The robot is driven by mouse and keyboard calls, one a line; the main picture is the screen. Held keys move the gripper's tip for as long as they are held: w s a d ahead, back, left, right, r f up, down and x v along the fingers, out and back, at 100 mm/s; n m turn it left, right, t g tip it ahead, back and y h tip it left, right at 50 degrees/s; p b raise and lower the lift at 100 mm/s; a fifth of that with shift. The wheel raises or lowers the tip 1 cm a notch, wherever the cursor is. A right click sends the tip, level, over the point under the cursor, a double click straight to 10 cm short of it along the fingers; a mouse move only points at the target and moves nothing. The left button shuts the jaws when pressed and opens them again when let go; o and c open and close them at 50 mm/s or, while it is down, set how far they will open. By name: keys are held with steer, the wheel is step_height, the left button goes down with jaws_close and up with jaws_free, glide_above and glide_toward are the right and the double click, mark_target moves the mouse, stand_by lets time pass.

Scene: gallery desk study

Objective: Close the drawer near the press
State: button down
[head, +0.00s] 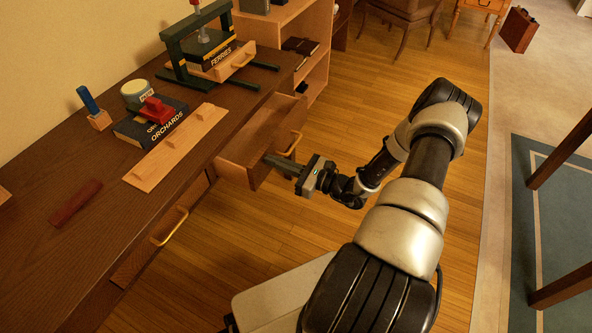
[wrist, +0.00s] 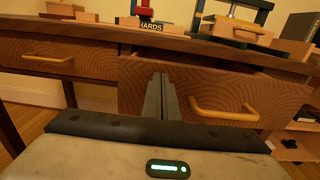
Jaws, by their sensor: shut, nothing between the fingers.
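The wooden drawer (head: 240,172) near the press stands partly pulled out of the desk, its inside showing from above. Its front (wrist: 212,82) shows in the wrist view, with a yellow curved handle (wrist: 222,113); the handle also shows in the head view (head: 295,143). The dark green press (head: 180,58) stands on the desk above and behind the drawer. My gripper (head: 268,158) is shut and empty. Its fingers (wrist: 161,92) lie across the drawer front, left of the handle in the wrist view. I cannot tell whether they touch it.
A second drawer (wrist: 62,62) at the left is closed. On the desktop (head: 95,220) are a book marked ORCHARDS (head: 150,125) with a red item, a wooden rack (head: 177,147), a jar (head: 136,93) and a dark red strip (head: 76,202). Open floor (head: 240,240) lies before the desk.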

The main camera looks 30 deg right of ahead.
steer(key=b+x, duration=0.1)
steer(key=x, duration=1.3)
steer(key=shift+w+a+b, duration=0.2)
steer(key=shift+b, duration=0.1)
steer(key=shift+w+a+r, duration=0.1)
steer(key=shift+w+r, duration=0.05)
steer(key=shift+w, duration=0.05)
